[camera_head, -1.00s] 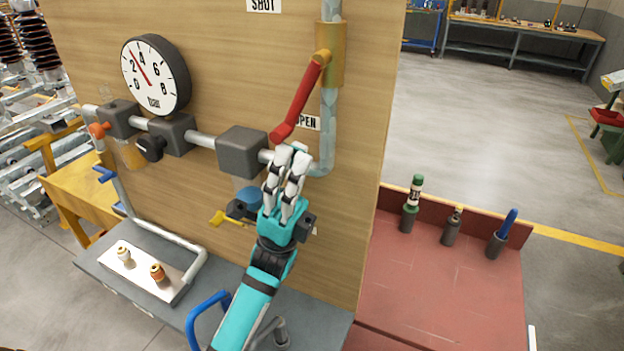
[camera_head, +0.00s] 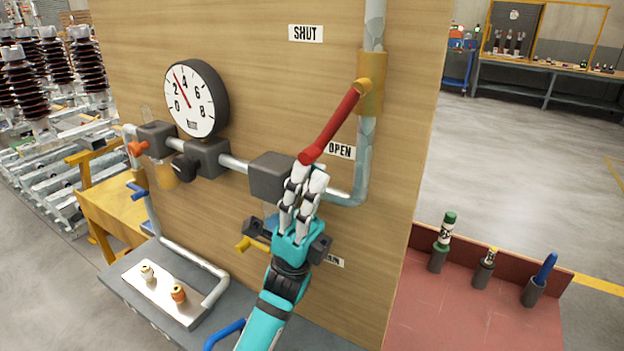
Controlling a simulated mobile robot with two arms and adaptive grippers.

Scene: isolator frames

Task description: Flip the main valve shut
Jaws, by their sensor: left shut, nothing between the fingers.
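The main valve has a red lever (camera_head: 334,124) on a brass body (camera_head: 371,83) set in the vertical pipe. The lever slants down and left from its pivot, its lower end near the OPEN label (camera_head: 341,151). The SHUT label (camera_head: 305,33) is higher on the wooden panel (camera_head: 270,80). My left gripper (camera_head: 309,174) is shut, with its fingertips just below the lever's lower end. I cannot tell whether they touch it. My right gripper is not in view.
Dark blocks and a horizontal pipe run beside my left gripper. A yellow lever (camera_head: 243,244) is left of my wrist. A red bench (camera_head: 470,320) with several holders stands at the right.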

